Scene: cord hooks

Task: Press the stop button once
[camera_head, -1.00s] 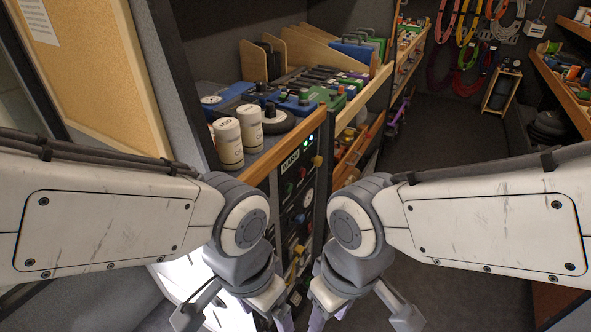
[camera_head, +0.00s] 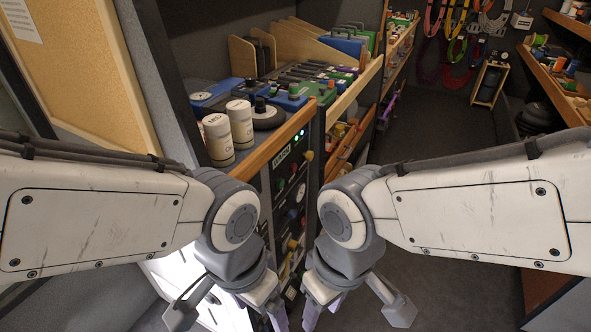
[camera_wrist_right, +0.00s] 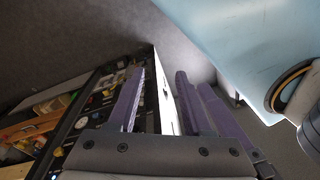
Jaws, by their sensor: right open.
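A dark upright control panel (camera_head: 283,168) is set into the front of the shelf unit, with green lights at its top and several coloured knobs or buttons. I cannot read which is the stop button. My right gripper (camera_head: 322,312) hangs low in front of and to the right of the panel, its purple fingers partly cut off. In the right wrist view it (camera_wrist_right: 158,95) is open and empty, with the panel to its left. My left gripper (camera_head: 277,318) hangs beside it, its fingers mostly cut off.
Two white canisters (camera_head: 228,132) stand near the wooden edge (camera_head: 277,143) of the shelf above the panel. Blue and green devices (camera_head: 310,88) lie behind them. Open dark floor (camera_head: 425,190) is to the right, with another shelf (camera_head: 560,85) on the far right.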

